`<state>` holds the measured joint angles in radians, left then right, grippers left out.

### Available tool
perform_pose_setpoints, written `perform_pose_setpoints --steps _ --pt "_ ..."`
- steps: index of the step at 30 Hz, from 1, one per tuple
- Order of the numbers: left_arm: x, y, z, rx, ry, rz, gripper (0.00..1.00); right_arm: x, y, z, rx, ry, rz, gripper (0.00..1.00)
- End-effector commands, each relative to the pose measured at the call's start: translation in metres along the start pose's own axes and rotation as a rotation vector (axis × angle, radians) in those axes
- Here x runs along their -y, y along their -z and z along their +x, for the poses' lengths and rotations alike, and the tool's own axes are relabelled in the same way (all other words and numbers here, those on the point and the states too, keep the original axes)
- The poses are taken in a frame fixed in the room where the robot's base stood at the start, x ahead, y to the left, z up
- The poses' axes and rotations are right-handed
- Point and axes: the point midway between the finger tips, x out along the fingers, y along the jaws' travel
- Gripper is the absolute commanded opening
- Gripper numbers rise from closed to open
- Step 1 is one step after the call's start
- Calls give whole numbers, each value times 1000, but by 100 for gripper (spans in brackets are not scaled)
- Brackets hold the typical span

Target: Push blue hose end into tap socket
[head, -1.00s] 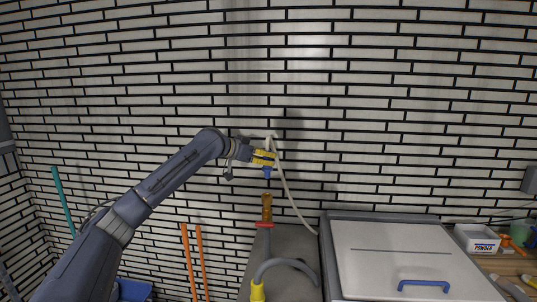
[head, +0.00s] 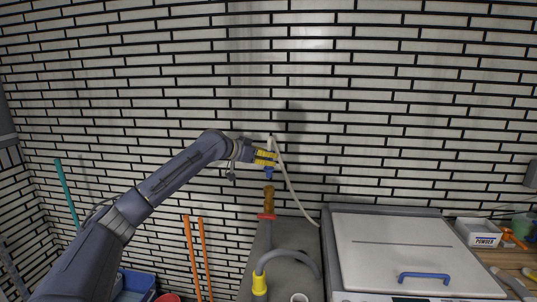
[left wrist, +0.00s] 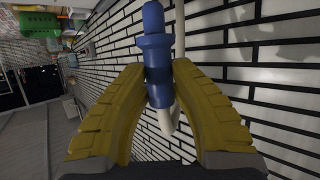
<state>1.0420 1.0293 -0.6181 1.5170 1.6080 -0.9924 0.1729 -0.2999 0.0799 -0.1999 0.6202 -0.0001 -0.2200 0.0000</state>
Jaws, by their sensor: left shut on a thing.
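My left gripper (head: 265,158) is shut on the blue hose end (head: 269,173), which hangs down below the yellow fingers. In the left wrist view the blue hose end (left wrist: 156,50) sits between both finger pads, and the white hose (left wrist: 166,121) trails behind it. In the head view the white hose (head: 290,187) loops down to the right. The brass-coloured tap socket (head: 268,198), with a red collar (head: 267,216) under it, stands upright just below the hose end. They look nearly in line, with a very small gap; I cannot tell whether they touch. My right gripper is not in view.
A grey curved pipe with a yellow end (head: 259,284) is below the socket. A white-lidded box with a blue handle (head: 425,276) stands to the right. A powder box (head: 478,232) is at far right. Two orange handles (head: 205,255) lean at left. A brick wall is behind.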

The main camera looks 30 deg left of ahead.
Motion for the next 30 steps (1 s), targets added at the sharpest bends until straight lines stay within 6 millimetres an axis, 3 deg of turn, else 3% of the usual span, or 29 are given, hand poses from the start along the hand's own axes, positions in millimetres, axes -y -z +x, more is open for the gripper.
perform_pose_setpoints --steps 12,30 --pt "0 -22 9 1 -1 0 0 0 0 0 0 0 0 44" --pt "0 -27 11 -1 0 0 0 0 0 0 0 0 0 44"
